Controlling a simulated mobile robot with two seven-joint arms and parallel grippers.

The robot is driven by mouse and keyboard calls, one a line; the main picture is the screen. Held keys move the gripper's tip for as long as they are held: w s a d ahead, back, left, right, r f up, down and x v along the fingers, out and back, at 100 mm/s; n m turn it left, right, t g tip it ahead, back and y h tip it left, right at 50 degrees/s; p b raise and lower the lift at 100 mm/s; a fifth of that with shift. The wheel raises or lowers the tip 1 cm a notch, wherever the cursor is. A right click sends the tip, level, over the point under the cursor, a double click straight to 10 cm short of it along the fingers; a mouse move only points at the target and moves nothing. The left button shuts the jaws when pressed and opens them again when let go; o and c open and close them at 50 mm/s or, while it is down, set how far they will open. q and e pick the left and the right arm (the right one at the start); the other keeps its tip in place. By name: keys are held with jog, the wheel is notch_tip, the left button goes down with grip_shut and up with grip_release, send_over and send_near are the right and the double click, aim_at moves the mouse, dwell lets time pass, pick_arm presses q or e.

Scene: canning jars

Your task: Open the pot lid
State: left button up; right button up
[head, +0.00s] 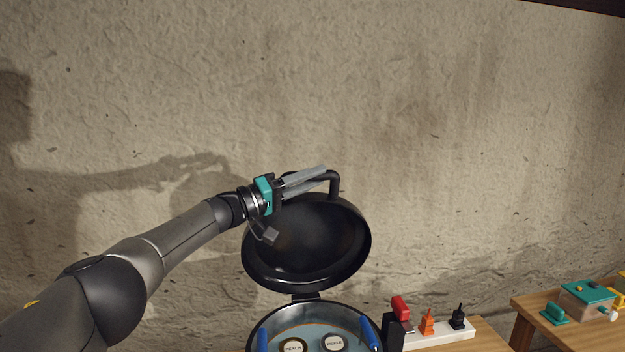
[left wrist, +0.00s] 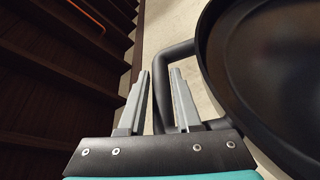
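The black pot lid (head: 300,245) stands raised and tipped back on its hinge, its dark inner side facing me. Its bent black handle (head: 335,182) is at the top right of the lid. My left gripper (head: 325,172) is at the handle, with its grey fingertips touching or very close to it. In the left wrist view, the two fingers (left wrist: 161,72) are apart, with the handle bar (left wrist: 160,95) showing between them; I cannot tell whether they press on it. The pot (head: 312,308) below is uncovered and holds labelled jar lids (head: 333,343). My right gripper is not in view.
Blue-handled tongs or grips (head: 370,333) show at the pot's rim. A white power strip (head: 440,334) with red, orange and black plugs lies right of the pot. A second wooden table (head: 535,308) with a teal-topped box (head: 588,298) stands further right. A rough wall is behind.

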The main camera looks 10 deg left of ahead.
pick_arm(q)
jog(key=shift+o, duration=0.4)
jog(key=shift+s+r, duration=0.1)
jog(key=shift+r, duration=0.15)
jog(key=shift+a+f, duration=0.15)
jog(key=shift+a, duration=0.05)
jog(key=b+v, duration=0.1)
jog(key=v, duration=1.4)
jog(key=shift+s+d+f, duration=0.1)
jog(key=shift+f, duration=0.05)
